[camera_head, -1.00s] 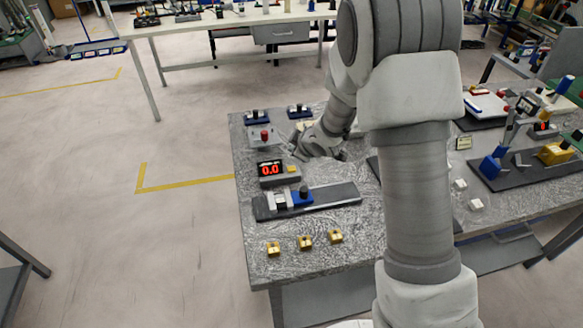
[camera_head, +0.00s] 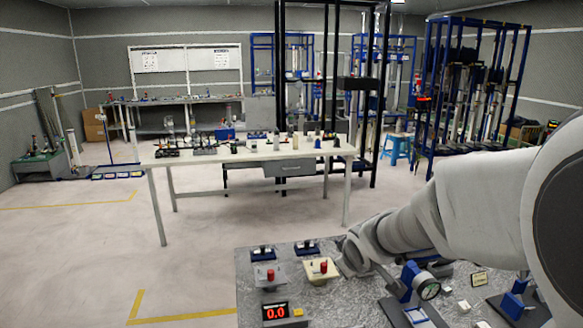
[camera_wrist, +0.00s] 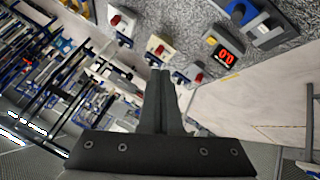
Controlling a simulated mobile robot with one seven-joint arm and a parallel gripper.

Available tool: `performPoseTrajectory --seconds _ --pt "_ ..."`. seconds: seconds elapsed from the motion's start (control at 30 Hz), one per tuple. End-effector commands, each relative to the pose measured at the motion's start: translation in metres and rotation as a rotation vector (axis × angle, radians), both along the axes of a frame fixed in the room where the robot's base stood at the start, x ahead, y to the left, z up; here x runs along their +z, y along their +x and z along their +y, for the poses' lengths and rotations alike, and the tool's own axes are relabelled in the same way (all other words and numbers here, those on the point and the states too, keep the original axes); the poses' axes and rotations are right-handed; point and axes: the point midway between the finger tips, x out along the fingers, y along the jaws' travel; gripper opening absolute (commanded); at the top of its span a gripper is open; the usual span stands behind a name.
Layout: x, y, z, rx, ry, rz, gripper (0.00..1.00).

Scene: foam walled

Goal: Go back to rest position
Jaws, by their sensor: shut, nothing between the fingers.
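My arm reaches in from the right edge of the head view, and its wrist end lies low over the grey work table (camera_head: 255,252). My gripper (camera_wrist: 160,70) shows in the wrist view with its two dark fingers together and nothing between them. In the head view the fingers are hard to make out beside the wrist. A cream box with a red button (camera_head: 321,272) stands just left of the wrist. A grey box with a red button (camera_head: 269,276) is further left.
A long white table (camera_head: 230,155) is behind. The floor at left is clear.

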Motion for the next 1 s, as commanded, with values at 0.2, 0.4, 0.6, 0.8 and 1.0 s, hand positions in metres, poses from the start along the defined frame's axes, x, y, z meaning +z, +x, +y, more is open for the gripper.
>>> performPoseTrajectory --seconds 0.2,0.4,0.6,0.8,1.0 --pt "0.043 -0.069 -0.023 -0.192 0.093 0.044 0.0" --pt "0.064 -0.139 -0.031 -0.337 0.193 0.104 0.0" --pt "0.071 -0.207 -0.027 -0.446 0.298 0.168 0.0" --pt "0.07 -0.248 -0.02 -0.499 0.364 0.216 0.0" --pt "0.068 -0.257 -0.018 -0.511 0.378 0.229 0.0"
